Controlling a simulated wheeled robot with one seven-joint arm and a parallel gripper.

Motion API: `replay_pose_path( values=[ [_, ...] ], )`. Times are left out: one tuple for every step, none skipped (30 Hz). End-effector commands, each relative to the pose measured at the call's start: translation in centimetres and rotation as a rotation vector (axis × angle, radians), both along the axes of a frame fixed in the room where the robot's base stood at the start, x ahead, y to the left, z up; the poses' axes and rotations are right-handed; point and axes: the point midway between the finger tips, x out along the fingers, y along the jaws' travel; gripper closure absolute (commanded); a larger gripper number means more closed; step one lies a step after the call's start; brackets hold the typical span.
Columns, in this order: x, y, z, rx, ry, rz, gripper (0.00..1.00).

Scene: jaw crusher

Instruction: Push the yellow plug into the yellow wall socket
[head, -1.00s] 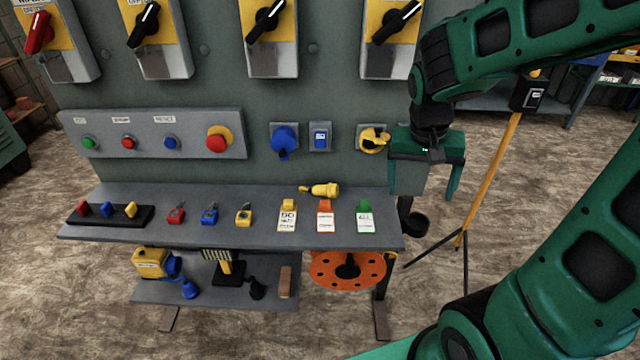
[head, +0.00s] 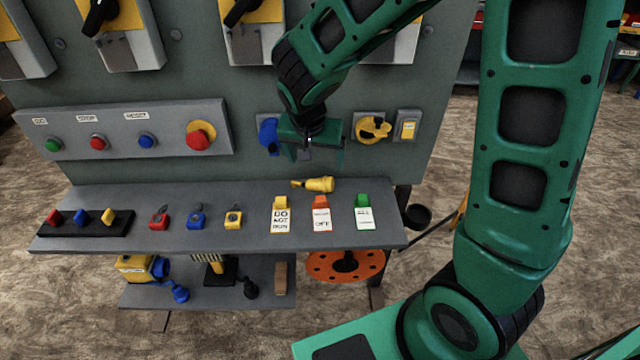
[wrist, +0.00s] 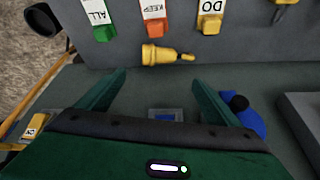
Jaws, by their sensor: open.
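The yellow plug (head: 316,184) lies on its side on the shelf, close to the panel, with its narrow end to the left in the head view. It also shows in the wrist view (wrist: 162,55), beyond the fingertips. The yellow wall socket (head: 373,129) is on the panel, right of my gripper; its yellow cover is visible. I cannot see it in the wrist view. My gripper (head: 318,168) is open and empty, in front of the panel and above the plug, with fingers pointing down. In the wrist view, my gripper (wrist: 160,80) has its two fingers wide apart, the plug between their lines.
A blue socket (head: 268,133) is left of my gripper, partly hidden. A switch box (head: 407,126) is right of the yellow socket. Several tags, including a white-and-orange one (head: 321,215), and small padlocks (head: 197,218) stand on the shelf (head: 150,246) in front of the plug.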

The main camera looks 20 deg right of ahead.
Motion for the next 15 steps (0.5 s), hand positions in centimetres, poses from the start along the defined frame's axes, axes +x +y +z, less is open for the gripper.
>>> replay_pose_path(
  values=[
    [0.1,-0.1,-0.6,-0.001,0.004,0.0,0.14],
    [0.2,-0.2,-0.9,-0.001,0.006,-0.001,0.14],
    [0.4,-0.3,-1.5,-0.002,0.006,0.0,0.14],
    [0.5,-0.4,-1.9,-0.002,0.006,0.0,0.14],
    [0.6,-0.5,-2.3,-0.002,0.007,0.0,0.14],
    [0.8,-0.6,-2.9,-0.001,0.005,0.001,0.14],
    [0.9,-0.7,-3.2,-0.002,0.006,0.0,0.14],
    [1.1,-0.7,-3.6,-0.002,0.006,0.0,0.14],
    [1.2,-0.8,-4.0,-0.001,0.004,0.0,0.14],
    [1.3,-0.9,-4.2,-0.001,0.004,0.0,0.14],
    [1.4,-0.9,-4.5,-0.001,0.005,0.0,0.14],
    [1.5,-1.0,-4.7,0.0,0.004,0.0,0.14],
    [1.5,-1.0,-4.8,-0.001,0.003,0.0,0.14],
    [1.5,-1.0,-4.9,0.0,0.002,0.001,0.14],
    [1.6,-1.0,-4.9,-0.001,0.002,0.001,0.14]
  ],
)
